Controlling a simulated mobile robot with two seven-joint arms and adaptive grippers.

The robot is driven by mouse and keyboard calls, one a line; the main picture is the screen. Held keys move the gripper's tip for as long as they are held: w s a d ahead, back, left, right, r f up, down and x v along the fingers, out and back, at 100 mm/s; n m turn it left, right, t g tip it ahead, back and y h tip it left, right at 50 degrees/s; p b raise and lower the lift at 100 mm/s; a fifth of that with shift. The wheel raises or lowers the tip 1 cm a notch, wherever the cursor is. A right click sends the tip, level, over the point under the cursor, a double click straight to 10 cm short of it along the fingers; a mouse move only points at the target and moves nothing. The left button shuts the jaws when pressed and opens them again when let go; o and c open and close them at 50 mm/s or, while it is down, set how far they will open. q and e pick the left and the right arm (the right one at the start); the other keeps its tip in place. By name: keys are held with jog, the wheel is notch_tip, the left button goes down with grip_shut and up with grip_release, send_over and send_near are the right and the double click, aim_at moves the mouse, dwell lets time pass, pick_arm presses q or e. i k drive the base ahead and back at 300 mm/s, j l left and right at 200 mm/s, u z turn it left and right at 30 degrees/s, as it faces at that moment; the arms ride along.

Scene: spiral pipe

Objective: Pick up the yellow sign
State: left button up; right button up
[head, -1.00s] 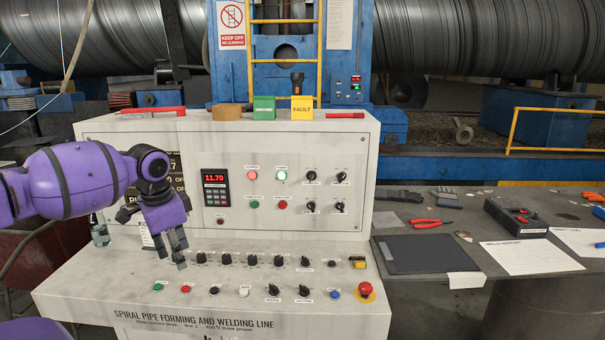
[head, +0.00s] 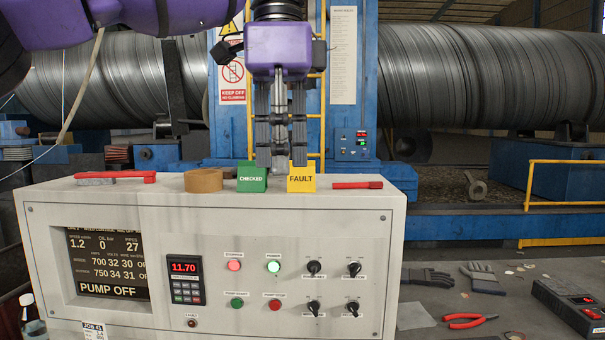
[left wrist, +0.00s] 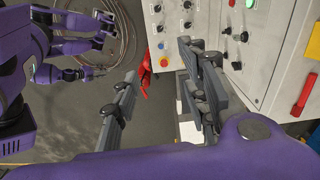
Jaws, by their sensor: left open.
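The yellow sign (head: 301,181), marked FAULT, stands upright on top of the grey control console, just right of the green CHECKED sign (head: 252,179). My left gripper (head: 281,160) points down from above, in front of the blue frame. It is open and empty, its fingertips near the gap between the two signs and the yellow sign's upper left corner. I cannot tell whether they touch. In the left wrist view, the left gripper's fingers (left wrist: 160,95) are spread, and a yellow patch, likely the sign, shows at the right edge. My right gripper (left wrist: 78,61) shows there too, its fingers apart.
The console (head: 225,215) has knobs, lights and displays on its front. A brown tape roll (head: 203,180), a red-handled tool (head: 120,176) and a red marker (head: 357,185) lie along its top. A yellow ladder stands behind. Gloves and red pliers (head: 470,320) lie on the right table.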

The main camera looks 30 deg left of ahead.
aim_at(300, 180)
jog(key=i+j, duration=0.95)
